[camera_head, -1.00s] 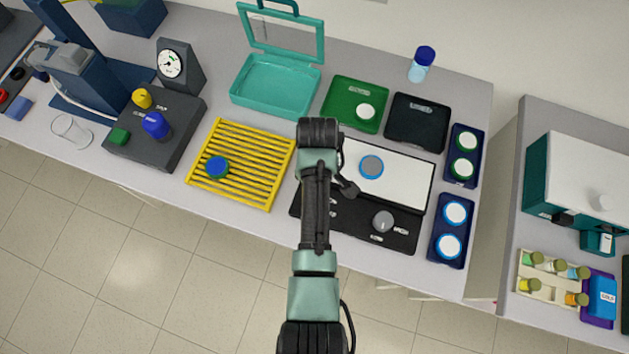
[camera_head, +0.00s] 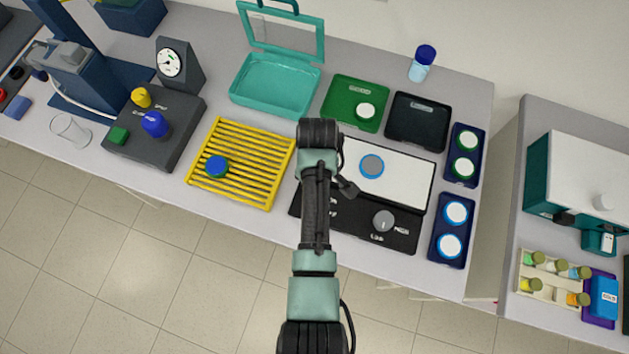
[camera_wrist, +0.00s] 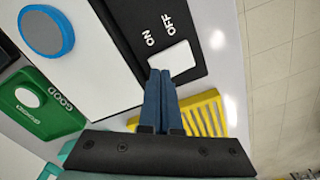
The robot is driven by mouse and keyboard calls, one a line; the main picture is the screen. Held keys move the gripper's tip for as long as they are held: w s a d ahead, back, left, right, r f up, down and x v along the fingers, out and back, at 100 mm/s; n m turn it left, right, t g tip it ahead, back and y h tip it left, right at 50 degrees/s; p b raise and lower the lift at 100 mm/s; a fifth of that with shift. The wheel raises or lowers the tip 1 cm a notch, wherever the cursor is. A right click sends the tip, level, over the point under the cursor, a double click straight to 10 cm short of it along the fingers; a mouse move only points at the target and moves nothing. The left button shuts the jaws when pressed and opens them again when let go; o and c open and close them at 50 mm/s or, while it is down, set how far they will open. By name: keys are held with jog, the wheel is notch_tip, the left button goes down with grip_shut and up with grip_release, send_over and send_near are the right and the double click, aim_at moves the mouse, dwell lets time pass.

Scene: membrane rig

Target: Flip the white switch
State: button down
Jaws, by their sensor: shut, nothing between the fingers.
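The white switch (camera_wrist: 174,58) is a pale rocker on the black panel strip (camera_wrist: 185,18), beside the words ON and OFF, in the wrist view. My gripper (camera_wrist: 161,73) has its two blue fingers shut together with nothing between them. Their tips lie at the near edge of the switch, by its ON side, and overlap it in the picture. I cannot tell whether they touch it. In the head view my arm covers the switch and the fingers. There the black panel (camera_head: 345,230) shows with a grey knob (camera_head: 383,221).
The panel's white plate holds a blue-rimmed grey disc (camera_head: 371,166). A yellow slatted rack (camera_head: 270,165) with a blue-capped item stands to the left. A green tray (camera_head: 340,115) and a black tray (camera_head: 418,135) lie behind. Blue trays (camera_head: 437,230) stand to the right.

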jog(key=shift+f+b, duration=0.55)
jog(key=shift+f, duration=0.35)
jog(key=shift+r, duration=0.1)
notch_tip(320, 180, up, 7)
jog(key=p, duration=0.7)
dwell(0.3)
dwell(0.5)
